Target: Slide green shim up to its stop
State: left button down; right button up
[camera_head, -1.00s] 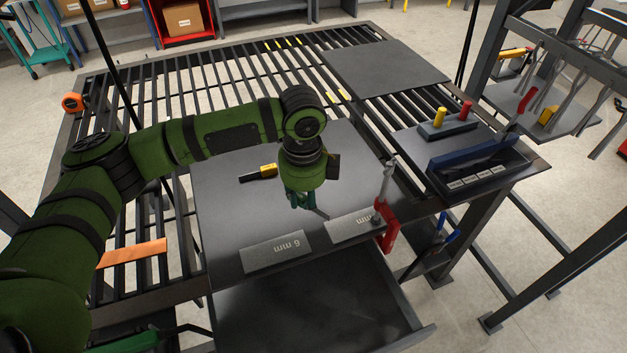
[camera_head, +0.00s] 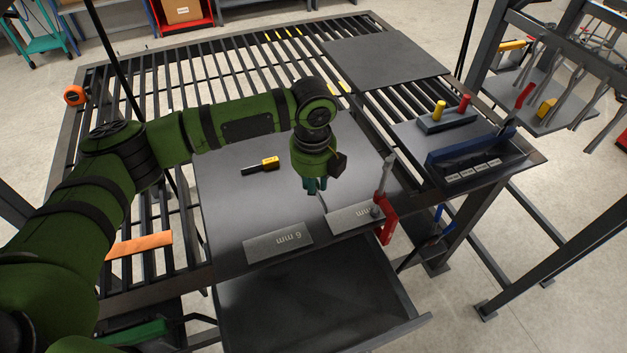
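My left gripper (camera_head: 316,187) points down over the grey plate (camera_head: 225,205), just behind the two labelled grey blocks. Small teal-green parts show at its tip; I cannot tell whether these are its fingers or a green shim, nor how far apart the fingers are. No separate green shim is clearly visible on the plate. One grey block (camera_head: 278,243) reads "6 mm". The second grey block (camera_head: 352,217) has a partly hidden "mm" label and lies under a red-handled clamp (camera_head: 387,215). A thin dark edge runs from the gripper tip towards this second block. My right gripper is not in view.
A dark tray (camera_head: 480,172) and a block with yellow and red pegs (camera_head: 447,117) stand at right. An orange strip (camera_head: 140,245) lies at left. An open drawer (camera_head: 320,300) sits below the front edge.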

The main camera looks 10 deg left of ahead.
aim_at(321, 216)
pick_arm(q)
jog(key=shift+f+b, duration=1.9)
jog(key=shift+f, duration=2.9)
jog(key=shift+f, duration=0.1)
jog(key=shift+p, duration=0.35)
jog(key=shift+w+d, duration=0.55)
jog(key=shift+d, duration=0.2)
dwell(0.3)
jog(key=c, duration=0.8)
grip_release()
